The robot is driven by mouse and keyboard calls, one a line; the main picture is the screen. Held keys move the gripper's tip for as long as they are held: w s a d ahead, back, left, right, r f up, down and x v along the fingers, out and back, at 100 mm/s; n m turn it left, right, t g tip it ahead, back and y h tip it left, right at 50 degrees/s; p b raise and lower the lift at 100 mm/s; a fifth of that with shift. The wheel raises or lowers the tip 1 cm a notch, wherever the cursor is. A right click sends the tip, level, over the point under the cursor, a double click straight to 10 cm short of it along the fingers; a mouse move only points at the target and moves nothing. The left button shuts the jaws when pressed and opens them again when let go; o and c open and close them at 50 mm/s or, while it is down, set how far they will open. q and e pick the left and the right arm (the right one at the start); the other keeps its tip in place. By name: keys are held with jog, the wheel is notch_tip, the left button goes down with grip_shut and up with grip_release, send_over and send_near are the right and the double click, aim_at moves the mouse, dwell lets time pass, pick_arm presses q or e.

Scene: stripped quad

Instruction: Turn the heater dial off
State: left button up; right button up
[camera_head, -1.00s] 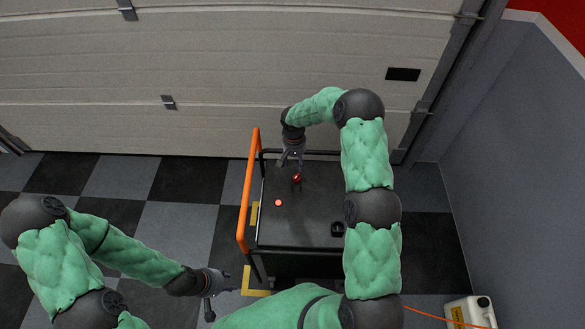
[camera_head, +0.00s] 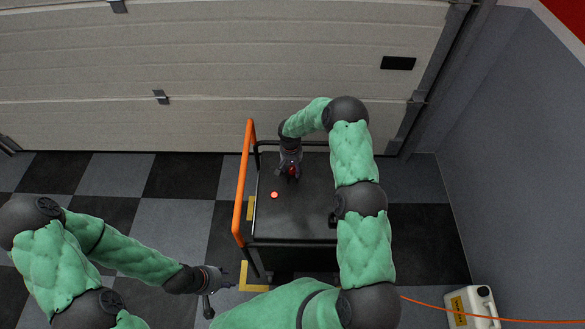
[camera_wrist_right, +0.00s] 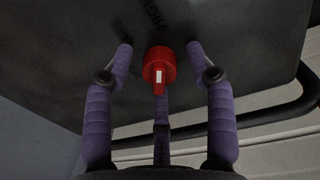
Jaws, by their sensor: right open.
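The heater dial is a red knob with a white mark (camera_wrist_right: 159,68) on a dark panel, and "HIGH" lettering shows near it in the right wrist view. It also shows in the head view as a small red spot (camera_head: 292,171) at the right gripper's tip. My right gripper (camera_wrist_right: 160,62) is open, its purple fingers on both sides of the dial with gaps between; I cannot tell if they touch the panel. It is at the cart's back left in the head view (camera_head: 290,172). My left gripper (camera_head: 219,290) is low and left of the cart; its jaw state is unclear.
The black cart top (camera_head: 310,205) carries a small red-orange button (camera_head: 274,195) and has an orange handle bar (camera_head: 243,185) along its left. A pale jerrycan (camera_head: 471,306) and an orange cable (camera_head: 530,320) are on the floor at right. A garage door stands behind.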

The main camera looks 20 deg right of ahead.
grip_shut()
